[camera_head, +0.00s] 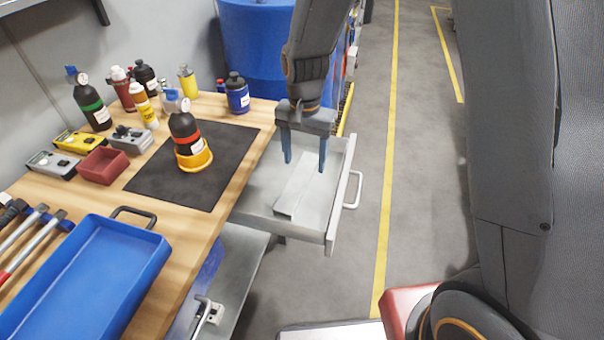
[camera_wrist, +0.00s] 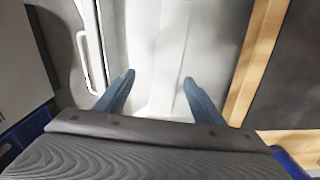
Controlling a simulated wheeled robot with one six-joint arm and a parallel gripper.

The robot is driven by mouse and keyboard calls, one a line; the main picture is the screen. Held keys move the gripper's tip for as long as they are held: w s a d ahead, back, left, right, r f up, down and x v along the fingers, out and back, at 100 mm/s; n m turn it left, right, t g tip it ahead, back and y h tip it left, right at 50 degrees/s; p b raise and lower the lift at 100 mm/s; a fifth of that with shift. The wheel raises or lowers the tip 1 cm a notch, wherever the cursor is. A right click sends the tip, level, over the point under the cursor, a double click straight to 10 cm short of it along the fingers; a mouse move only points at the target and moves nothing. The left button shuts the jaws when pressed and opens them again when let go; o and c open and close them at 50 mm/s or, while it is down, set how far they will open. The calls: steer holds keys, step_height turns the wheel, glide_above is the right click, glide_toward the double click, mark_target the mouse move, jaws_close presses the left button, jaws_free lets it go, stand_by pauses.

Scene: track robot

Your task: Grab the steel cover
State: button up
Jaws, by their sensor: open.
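The steel cover (camera_head: 296,196) looks like a pale, long folded metal plate lying in the open grey drawer (camera_head: 335,215). My gripper (camera_head: 305,165) hangs over the drawer with its two blue fingers pointing down, open and with nothing between them. In the wrist view, the cover (camera_wrist: 173,50) runs lengthwise ahead of and between the spread fingertips (camera_wrist: 160,78). The fingers appear to be above the cover, but the exact height gap is hard to judge. The near end of the cover is partly hidden by the gripper body in the wrist view.
The drawer's walls and handle (camera_head: 353,190) surround the cover. The wooden bench (camera_head: 225,185) beside it holds a black mat (camera_head: 150,180), a bottle in a yellow ring holder (camera_head: 195,158), several other bottles and a blue tray (camera_head: 85,275). The floor to the right is clear.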

mark_target(299, 180)
steer(key=shift+s+a+f, duration=0.1)
steer(key=shift+a+f, duration=0.3)
steer(key=shift+f, duration=0.4)
steer(key=f, duration=0.2)
steer(key=f+p, duration=0.1)
steer(key=f, duration=0.1)
steer(key=shift+a, duration=0.4)
steer(key=shift+f, duration=0.45)
steer(key=shift+c, duration=0.5)
steer(key=shift+d, duration=0.1)
steer(key=c, duration=1.2)
steer(key=shift+o, duration=0.2)
